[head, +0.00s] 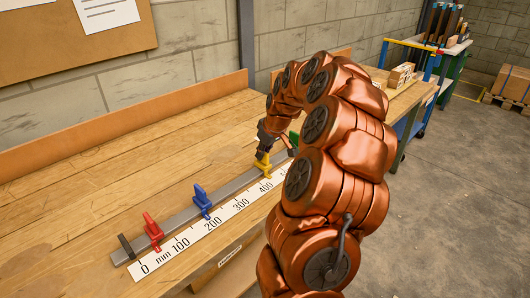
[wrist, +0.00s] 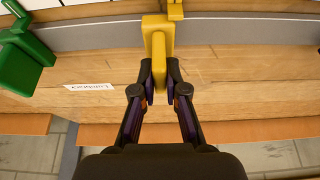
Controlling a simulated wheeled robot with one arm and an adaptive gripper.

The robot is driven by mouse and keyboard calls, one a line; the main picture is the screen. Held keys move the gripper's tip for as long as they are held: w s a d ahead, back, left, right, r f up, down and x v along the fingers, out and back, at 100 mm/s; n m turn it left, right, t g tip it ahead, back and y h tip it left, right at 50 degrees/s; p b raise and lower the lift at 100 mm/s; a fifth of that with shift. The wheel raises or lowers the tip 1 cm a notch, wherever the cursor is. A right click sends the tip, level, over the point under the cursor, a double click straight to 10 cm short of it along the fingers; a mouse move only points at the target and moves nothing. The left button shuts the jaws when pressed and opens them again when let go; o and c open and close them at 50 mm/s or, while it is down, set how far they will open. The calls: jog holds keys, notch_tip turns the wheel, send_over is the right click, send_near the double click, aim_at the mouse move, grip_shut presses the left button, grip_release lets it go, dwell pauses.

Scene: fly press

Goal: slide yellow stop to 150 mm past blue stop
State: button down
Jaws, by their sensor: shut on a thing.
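The yellow stop (head: 263,163) sits on the grey rail (head: 178,220), beside the 400 label of the scale (head: 226,213). My gripper (head: 265,146) is shut on the yellow stop; the wrist view shows the fingers (wrist: 159,78) on either side of its upright part (wrist: 157,40). The blue stop (head: 202,203) stands on the rail to the left, close to the 200 label. The exact edge of each stop against the scale is too small to read. My arm hides the far end of the scale.
The red stop (head: 153,229) is on the rail between the 0 and 100 labels, near the black end piece (head: 126,246). A green stop (head: 293,141) is just beyond the yellow one; it also shows in the wrist view (wrist: 22,62). The rail between blue and yellow is clear.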

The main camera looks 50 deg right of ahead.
jog(key=a+b, duration=0.3)
jog(key=a, duration=0.6)
jog(key=shift+w, duration=0.1)
jog(key=c, duration=1.2)
grip_release()
jog(key=v, duration=1.2)
